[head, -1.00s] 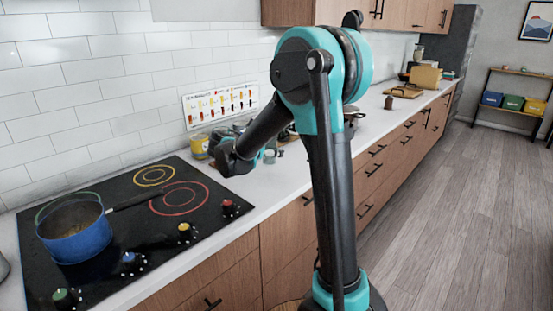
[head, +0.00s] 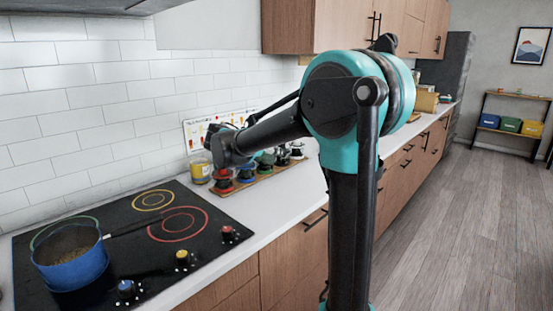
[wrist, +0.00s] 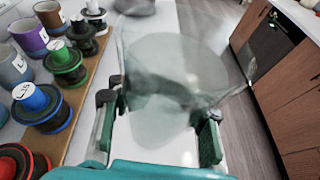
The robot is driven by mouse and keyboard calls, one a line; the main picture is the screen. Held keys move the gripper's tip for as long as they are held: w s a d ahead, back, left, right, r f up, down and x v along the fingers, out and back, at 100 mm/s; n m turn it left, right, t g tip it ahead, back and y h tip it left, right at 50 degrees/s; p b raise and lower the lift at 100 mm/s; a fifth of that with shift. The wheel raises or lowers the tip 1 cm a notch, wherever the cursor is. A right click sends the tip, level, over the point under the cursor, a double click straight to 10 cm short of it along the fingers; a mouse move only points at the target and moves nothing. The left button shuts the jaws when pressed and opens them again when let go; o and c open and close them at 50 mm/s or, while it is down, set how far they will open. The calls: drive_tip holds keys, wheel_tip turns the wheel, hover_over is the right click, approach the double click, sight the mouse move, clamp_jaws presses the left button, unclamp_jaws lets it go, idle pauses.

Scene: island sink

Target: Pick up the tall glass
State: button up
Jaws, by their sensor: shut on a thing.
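The tall glass (wrist: 178,62) is clear and see-through and fills the middle of the wrist view. Its lower part sits between the two green-padded fingers of my gripper (wrist: 160,122), which are shut on it. The glass widens away from the fingers and looks tilted in the picture. White counter shows below and through it; I cannot tell its height above the counter. In the head view my arm reaches left over the counter, and the glass cannot be made out there.
A wooden board (wrist: 84,92) with several lettered, coloured spools, one of them blue-topped (wrist: 40,105), lies close left of my gripper. A cooktop (head: 140,232) with a blue pot (head: 72,262) is at the left. A yellow can (head: 200,170) stands by the wall.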

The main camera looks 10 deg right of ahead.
drive_tip(key=shift+r, duration=1.75)
drive_tip(key=shift+r, duration=0.1)
